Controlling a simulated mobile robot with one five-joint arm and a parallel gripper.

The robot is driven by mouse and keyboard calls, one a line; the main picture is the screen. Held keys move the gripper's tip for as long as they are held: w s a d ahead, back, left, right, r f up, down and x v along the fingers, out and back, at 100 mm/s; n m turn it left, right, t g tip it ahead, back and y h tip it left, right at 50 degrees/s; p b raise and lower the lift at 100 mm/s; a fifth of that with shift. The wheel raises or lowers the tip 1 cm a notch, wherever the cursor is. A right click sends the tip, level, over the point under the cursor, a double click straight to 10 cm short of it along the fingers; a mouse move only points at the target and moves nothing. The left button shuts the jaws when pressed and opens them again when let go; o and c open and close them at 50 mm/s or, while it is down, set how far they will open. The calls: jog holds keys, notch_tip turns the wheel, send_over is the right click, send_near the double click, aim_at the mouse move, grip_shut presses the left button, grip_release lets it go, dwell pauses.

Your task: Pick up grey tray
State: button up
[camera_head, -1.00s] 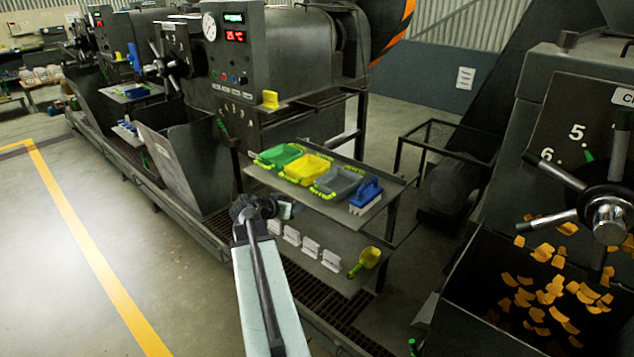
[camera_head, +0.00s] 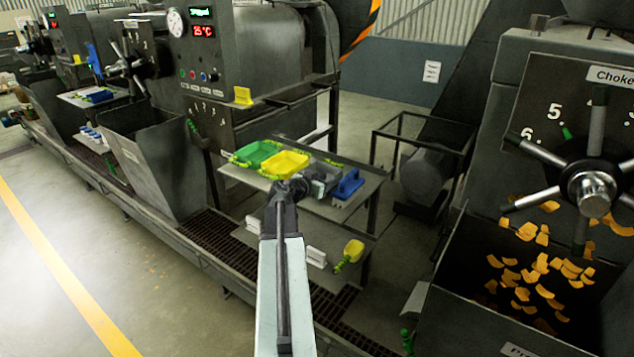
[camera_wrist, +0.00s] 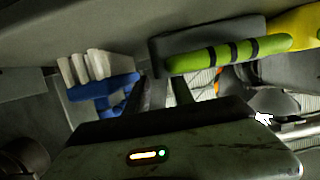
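The grey tray (camera_head: 324,170) sits on the upper shelf between the yellow tray (camera_head: 284,164) and a blue brush (camera_head: 349,184). My arm's end partly covers it in the head view. My gripper (camera_head: 304,186) is at the tray's near side. In the wrist view my gripper (camera_wrist: 168,92) shows two dark fingers with a gap between them and nothing seen held. The grey tray (camera_wrist: 198,42) with its green, black-banded handle lies just beyond the fingers, slightly right. I cannot tell whether the fingers touch it.
A green tray (camera_head: 254,153) stands left of the yellow one. The blue brush (camera_wrist: 104,88) is close to the left of my fingers in the wrist view. White blocks and a yellow scoop (camera_head: 353,251) are on the lower shelf. A machine with spoked handwheel (camera_head: 592,187) stands right.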

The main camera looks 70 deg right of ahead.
jog(key=x, duration=0.3)
jog(key=shift+f, duration=0.1)
grip_shut()
dwell(1.2)
